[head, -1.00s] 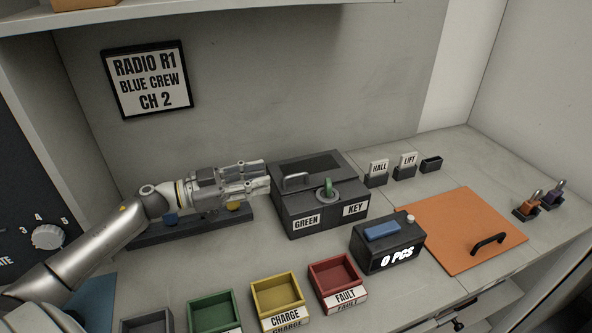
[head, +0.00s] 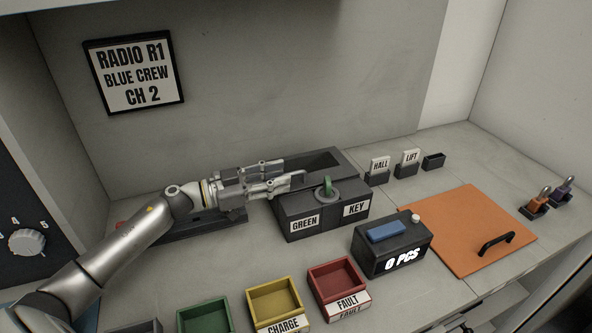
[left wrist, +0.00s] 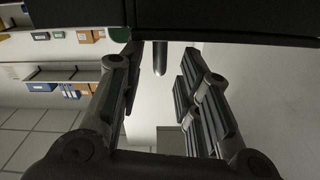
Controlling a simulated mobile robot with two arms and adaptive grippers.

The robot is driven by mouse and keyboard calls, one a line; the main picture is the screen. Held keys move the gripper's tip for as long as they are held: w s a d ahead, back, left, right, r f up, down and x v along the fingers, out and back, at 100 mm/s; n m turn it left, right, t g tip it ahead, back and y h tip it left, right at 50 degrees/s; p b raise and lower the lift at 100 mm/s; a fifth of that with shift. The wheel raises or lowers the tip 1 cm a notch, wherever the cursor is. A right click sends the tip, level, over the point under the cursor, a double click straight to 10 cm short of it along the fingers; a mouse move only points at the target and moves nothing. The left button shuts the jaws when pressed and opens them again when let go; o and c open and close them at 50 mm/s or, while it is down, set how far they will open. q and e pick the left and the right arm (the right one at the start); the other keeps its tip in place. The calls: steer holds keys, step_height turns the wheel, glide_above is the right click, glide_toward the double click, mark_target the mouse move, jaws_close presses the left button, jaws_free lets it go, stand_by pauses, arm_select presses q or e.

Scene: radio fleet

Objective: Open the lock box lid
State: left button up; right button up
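The dark grey lock box (head: 325,221) stands at the back of the counter, with GREEN and KEY labels on its front. A green key (head: 328,184) stands in a round lock on its top. Behind it a dark rectangular area (head: 322,161) shows. I cannot tell how far the lid is open. My left gripper (head: 292,171) reaches over the box's left part, fingers apart. In the left wrist view a short dark bar, seemingly the lid handle (left wrist: 160,58), shows between the fingertips, with gaps beside it. My right gripper is not in view.
A black counter box (head: 390,246) reading 0 PCS stands right of the lock box. An orange panel (head: 465,225) lies beyond it. Red (head: 338,282), yellow (head: 275,301) and green (head: 204,317) trays line the front. HALL and LIFT tags (head: 410,158) stand at the back.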

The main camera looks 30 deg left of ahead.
mark_target(303, 170)
arm_select(q)
steer(key=shift+p+x, duration=0.5)
steer(key=shift+x, duration=2.1)
steer(key=shift+r, duration=0.1)
jaws_close()
steer(key=shift+a, duration=0.1)
